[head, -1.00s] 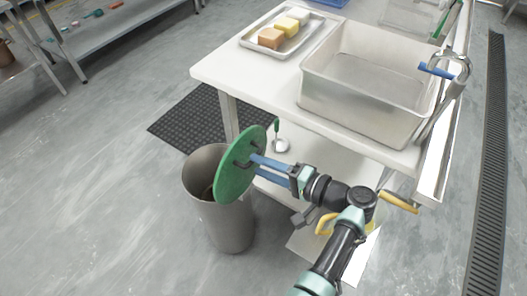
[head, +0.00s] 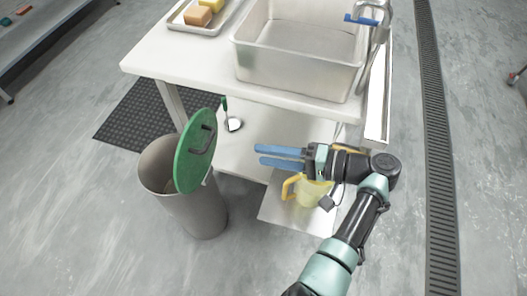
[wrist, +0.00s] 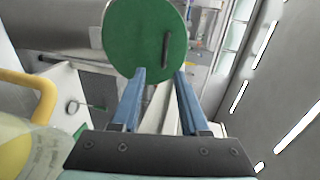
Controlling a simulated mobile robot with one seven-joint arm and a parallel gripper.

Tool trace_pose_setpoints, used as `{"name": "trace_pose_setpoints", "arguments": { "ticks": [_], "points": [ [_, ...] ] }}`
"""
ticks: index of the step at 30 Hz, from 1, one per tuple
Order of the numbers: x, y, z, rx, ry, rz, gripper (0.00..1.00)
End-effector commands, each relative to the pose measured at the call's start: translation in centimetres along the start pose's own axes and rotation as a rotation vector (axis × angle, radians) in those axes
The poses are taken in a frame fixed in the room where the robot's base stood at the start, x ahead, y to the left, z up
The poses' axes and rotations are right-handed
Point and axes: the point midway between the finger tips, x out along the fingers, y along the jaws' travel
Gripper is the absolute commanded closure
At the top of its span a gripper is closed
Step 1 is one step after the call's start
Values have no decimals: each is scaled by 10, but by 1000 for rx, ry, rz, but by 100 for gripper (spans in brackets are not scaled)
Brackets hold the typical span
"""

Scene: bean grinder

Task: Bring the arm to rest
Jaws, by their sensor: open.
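My gripper (head: 281,156) is in the middle of the head view, its two blue fingers pointing left. It is open and holds nothing. The green round lid (head: 190,165) with a dark handle leans steeply on the rim of the grey bin (head: 205,212), to the left of the fingertips and clear of them. In the wrist view the green lid (wrist: 140,40) shows beyond the open fingers (wrist: 159,75).
A white table (head: 205,60) stands behind the arm, with a metal basin (head: 290,75) and a tray of blocks (head: 180,25). A yellow-handled pitcher (head: 312,192) is on the lower shelf, just below my gripper. Open floor lies at the right.

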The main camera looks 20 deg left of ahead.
Motion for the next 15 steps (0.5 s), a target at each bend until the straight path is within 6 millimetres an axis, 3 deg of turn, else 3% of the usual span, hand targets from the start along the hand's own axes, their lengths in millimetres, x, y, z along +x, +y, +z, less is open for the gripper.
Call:
{"name": "trace_pose_setpoints", "arguments": {
  "ticks": [15],
  "points": [
    [0, 2, -5, -20, 19, 53, 55]
  ]
}}
